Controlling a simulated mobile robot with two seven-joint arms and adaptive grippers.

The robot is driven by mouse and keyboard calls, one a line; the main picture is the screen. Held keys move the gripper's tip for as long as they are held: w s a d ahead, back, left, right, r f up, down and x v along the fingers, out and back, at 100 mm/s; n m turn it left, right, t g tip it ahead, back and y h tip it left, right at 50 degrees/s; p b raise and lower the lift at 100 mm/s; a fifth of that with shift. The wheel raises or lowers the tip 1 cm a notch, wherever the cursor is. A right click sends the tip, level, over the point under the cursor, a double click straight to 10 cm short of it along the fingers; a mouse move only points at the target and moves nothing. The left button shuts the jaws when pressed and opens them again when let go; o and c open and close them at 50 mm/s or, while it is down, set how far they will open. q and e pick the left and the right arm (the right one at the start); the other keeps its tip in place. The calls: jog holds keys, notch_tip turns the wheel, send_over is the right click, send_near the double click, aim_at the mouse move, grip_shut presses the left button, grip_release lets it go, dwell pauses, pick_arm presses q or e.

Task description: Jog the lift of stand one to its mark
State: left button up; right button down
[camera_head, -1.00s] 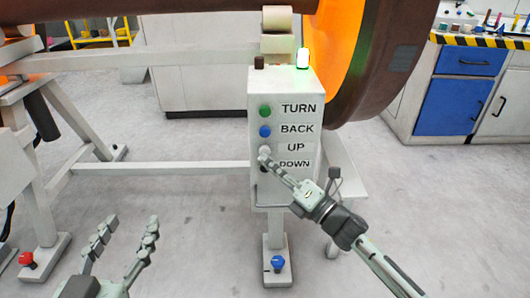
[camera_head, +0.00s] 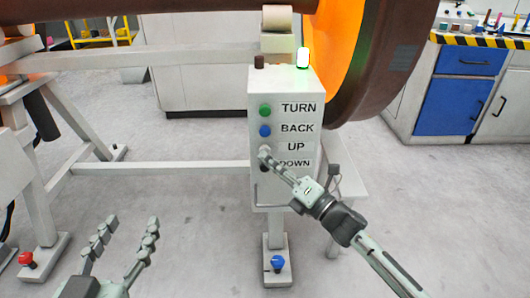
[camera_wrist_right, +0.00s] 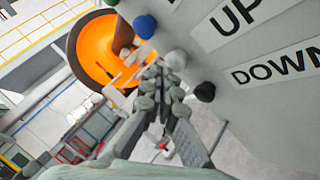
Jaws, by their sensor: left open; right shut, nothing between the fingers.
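The white control box (camera_head: 257,190) stands in the middle of the head view. Its face has a green TURN button (camera_head: 265,111), a blue BACK button (camera_head: 265,131), a pale UP button (camera_head: 264,151) and a dark DOWN button (camera_head: 263,168). My right gripper (camera_head: 270,160) is shut and empty, its fingertips at the UP button and partly over the DOWN button. In the right wrist view, the fingertips (camera_wrist_right: 158,76) are close beside the grey-white UP button (camera_wrist_right: 176,60); I cannot tell whether they touch. My left gripper (camera_head: 120,240) is open and empty, low at the left.
A green lamp (camera_head: 303,58) glows on the box top beside a dark knob (camera_head: 259,62). A pale roller (camera_head: 277,18) stands behind, near the orange-faced wheel (camera_head: 337,45). White frame bars (camera_head: 160,167) run left. A blue knob (camera_head: 278,262) sits on the foot below.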

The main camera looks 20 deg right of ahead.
jog(key=shift+w+d, duration=0.15)
jog(key=shift+w, duration=0.4)
dwell(1.7)
jog(key=shift+s, duration=0.15)
dwell(4.2)
jog(key=shift+s+a, duration=0.3)
jog(key=shift+s, duration=0.45)
jog(key=shift+s, duration=0.1)
jog(key=shift+s+a+p, duration=0.15)
jog(key=shift+s+a, duration=0.05)
jog(key=shift+s, duration=0.6)
jog(key=shift+s+a+p, duration=0.15)
jog(key=shift+s+a, duration=0.1)
jog(key=shift+s, duration=0.5)
jog(key=shift+s+a+p, duration=0.15)
jog(key=shift+s+a, duration=0.05)
jog(key=shift+s, duration=0.6)
